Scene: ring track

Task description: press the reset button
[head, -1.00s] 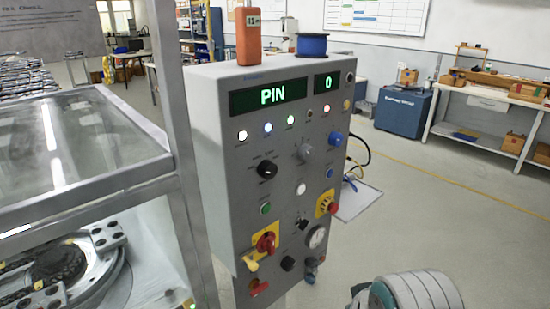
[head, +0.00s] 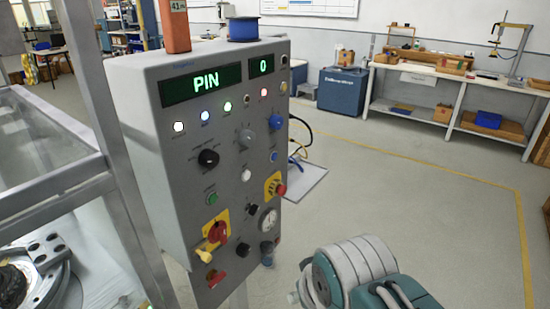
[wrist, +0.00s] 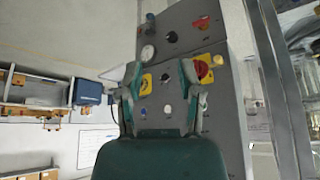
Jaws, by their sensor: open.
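The grey control panel (head: 222,130) stands left of centre in the head view, with its display reading PIN and 0. Its small labels are too blurred to read, so I cannot tell which button is the reset button. It carries a blue button (head: 274,156), a white button (head: 246,174) and a green button (head: 212,198). In the wrist view the panel appears upside down, and the white button (wrist: 168,109) shows between the fingers. My gripper (wrist: 160,75) is open and empty, facing the panel and seemingly apart from it. The fingers are not clear in the head view.
A metal-framed enclosure (head: 110,130) stands close on the left. Floor to the right is open, with a blue cabinet (head: 342,91) and workbench (head: 440,90) behind.

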